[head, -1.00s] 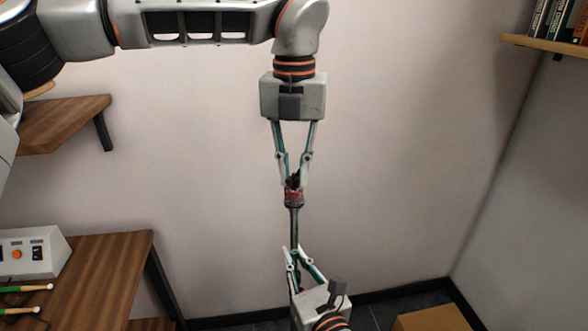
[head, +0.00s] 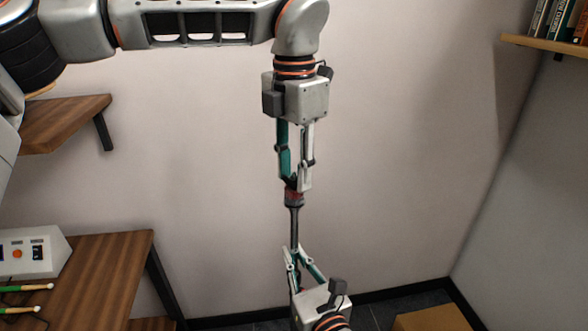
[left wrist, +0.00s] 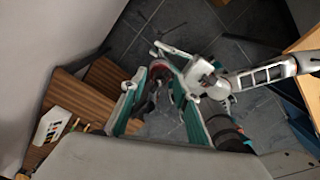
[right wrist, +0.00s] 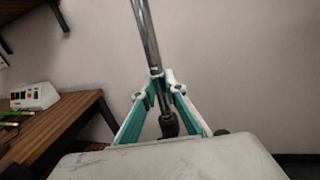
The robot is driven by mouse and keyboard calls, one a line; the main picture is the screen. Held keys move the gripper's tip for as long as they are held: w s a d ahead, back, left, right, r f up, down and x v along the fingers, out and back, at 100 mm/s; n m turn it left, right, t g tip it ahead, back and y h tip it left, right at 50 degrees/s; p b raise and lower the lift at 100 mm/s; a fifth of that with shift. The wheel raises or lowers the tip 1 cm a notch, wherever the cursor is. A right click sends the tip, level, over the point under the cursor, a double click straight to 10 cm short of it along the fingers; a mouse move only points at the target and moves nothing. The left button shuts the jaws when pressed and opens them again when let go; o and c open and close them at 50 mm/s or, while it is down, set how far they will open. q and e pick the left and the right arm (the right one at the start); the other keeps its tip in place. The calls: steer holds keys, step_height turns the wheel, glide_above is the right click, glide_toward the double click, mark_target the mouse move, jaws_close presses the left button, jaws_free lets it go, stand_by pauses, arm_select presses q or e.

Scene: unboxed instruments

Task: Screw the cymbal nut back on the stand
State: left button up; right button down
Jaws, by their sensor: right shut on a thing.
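The cymbal stand's upright dark metal rod (head: 295,228) is in the middle of the head view, with a dark red piece (head: 294,198) at its top. That red piece also shows between the left fingers in the left wrist view (left wrist: 155,76). My left gripper (head: 296,186) points straight down over the rod's top, its fingers apart around that spot. The nut itself is hidden by the fingers. My right gripper (head: 297,251), lower down, is shut on the rod; the rod also passes between its fingers in the right wrist view (right wrist: 148,35).
A cardboard box (head: 432,319) is at the lower right. The wall behind the rod is clear.

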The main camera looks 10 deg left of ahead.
arm_select(q)
steer(key=shift+r, duration=2.3)
steer(key=o, duration=0.4)
steer(key=r+n, duration=0.1)
steer(key=n, duration=0.1)
steer(key=r+n, duration=0.1)
steer(key=n, duration=0.1)
steer(key=shift+d, duration=0.1)
steer(key=n, duration=0.2)
steer(key=r+n, duration=0.1)
steer(key=shift+r+n, duration=0.2)
steer(key=shift+n, duration=0.2)
steer(key=shift+f, duration=4)
steer(key=c, duration=1.2)
